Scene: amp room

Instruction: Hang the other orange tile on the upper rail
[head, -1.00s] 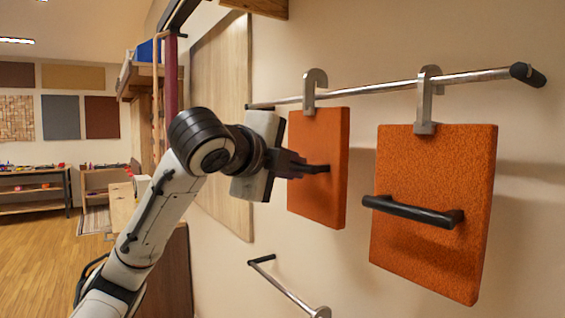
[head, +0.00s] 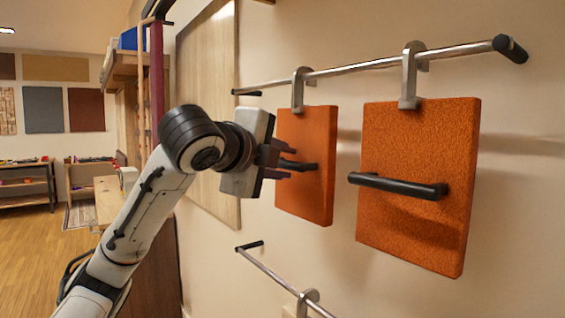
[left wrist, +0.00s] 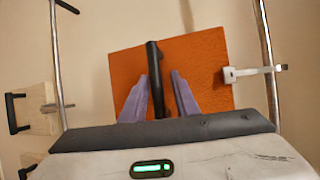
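Two orange tiles hang by grey hooks on the upper rail (head: 345,69). The left orange tile (head: 318,140) is smaller in the view; the right orange tile (head: 425,135) hangs nearer, with a black bar handle (head: 400,186). My left gripper (head: 288,160) is at the left tile's black handle. In the left wrist view, its fingers (left wrist: 160,78) stand apart on either side of that handle (left wrist: 155,60), with the tile (left wrist: 205,60) behind. The tile's hook (left wrist: 250,72) reaches the upper rail (left wrist: 268,50). My right gripper is out of view.
A lower rail (head: 275,274) runs below the tiles, with a hook (head: 308,298) on it. In the left wrist view, a pale wooden tile (left wrist: 38,105) with a black handle is by the lower rail (left wrist: 57,60). A wooden panel (head: 222,110) is on the wall behind my arm.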

